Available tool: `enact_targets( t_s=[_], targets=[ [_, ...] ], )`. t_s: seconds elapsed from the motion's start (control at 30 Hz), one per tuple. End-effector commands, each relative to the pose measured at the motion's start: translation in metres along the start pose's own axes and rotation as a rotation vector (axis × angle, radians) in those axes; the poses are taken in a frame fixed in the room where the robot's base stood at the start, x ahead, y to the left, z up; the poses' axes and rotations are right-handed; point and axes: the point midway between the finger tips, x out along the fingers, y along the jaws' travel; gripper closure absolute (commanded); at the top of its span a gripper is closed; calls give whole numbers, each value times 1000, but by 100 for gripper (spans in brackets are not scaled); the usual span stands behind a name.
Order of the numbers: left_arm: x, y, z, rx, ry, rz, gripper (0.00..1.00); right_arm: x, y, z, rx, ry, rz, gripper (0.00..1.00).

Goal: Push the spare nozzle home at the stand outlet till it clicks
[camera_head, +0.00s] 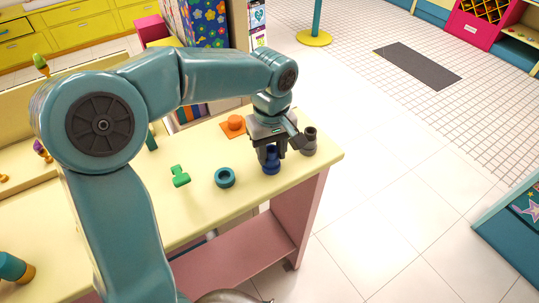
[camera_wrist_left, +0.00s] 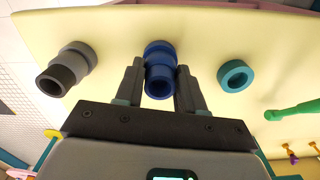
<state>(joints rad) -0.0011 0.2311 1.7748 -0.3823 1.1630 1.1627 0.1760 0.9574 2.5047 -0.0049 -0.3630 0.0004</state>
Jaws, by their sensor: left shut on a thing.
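A blue nozzle-like piece (camera_head: 271,162) stands on the cream table near its front right edge. My left gripper (camera_head: 268,150) points down over it, shut on it. In the left wrist view the two dark fingers lie on either side of the blue piece (camera_wrist_left: 160,70), and its open round end faces the camera. A dark grey piece of similar stepped shape (camera_head: 309,142) stands just to the right of the gripper; it also shows in the left wrist view (camera_wrist_left: 68,68). I cannot tell which piece the stand outlet is. My right gripper is not in view.
A teal ring (camera_head: 225,178) and a green T-shaped piece (camera_head: 180,176) lie to the left of the blue piece. An orange piece (camera_head: 233,124) is behind. The table (camera_head: 325,163) ends close to the right of the grey piece, with open tiled floor beyond.

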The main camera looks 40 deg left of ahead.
Motion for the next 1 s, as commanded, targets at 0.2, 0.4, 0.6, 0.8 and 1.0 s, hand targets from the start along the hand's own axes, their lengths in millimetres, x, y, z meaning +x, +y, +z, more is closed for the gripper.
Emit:
enact_targets(
  t_s=[0.2, 0.4, 0.6, 0.8, 1.0],
  targets=[
    [-7, 0, 0, 0, -1, -2, 93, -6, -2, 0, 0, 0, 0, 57],
    [-14, 0, 0, 0, 0, -1, 93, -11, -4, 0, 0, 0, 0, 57],
    [-20, 0, 0, 0, 0, -1, 93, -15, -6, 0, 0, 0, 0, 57],
    [-20, 0, 0, 0, 0, -1, 93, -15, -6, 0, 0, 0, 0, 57],
    [-20, 0, 0, 0, 0, -1, 93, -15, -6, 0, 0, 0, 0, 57]
  ],
)
